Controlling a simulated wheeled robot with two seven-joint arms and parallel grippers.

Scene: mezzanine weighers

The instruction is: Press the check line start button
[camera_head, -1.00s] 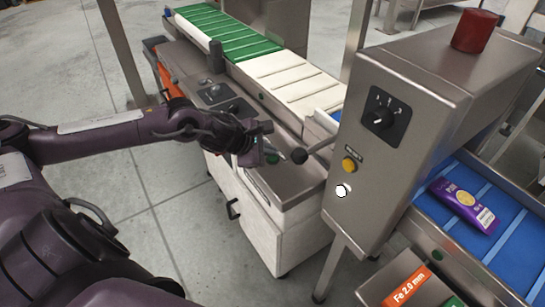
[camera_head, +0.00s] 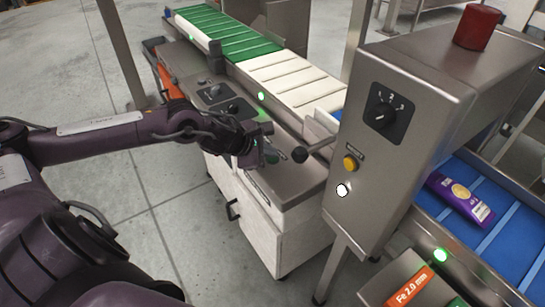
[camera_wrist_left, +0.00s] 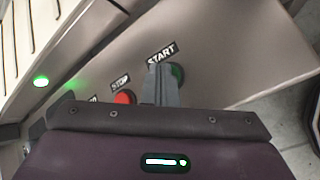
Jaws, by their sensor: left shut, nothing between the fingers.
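My left gripper (camera_wrist_left: 161,84) is shut and empty. Its fingertips are at the button and hide part of it; I cannot tell whether they touch it. A red stop button (camera_wrist_left: 124,97) is just left of the fingers in the wrist view. My right gripper is not in view.
A steel cabinet (camera_head: 370,190) with a dial and a yellow button rises further right. A purple packet (camera_head: 461,199) lies on the blue belt. Green lights glow on the conveyor side (camera_head: 261,95) and lower right (camera_head: 440,256).

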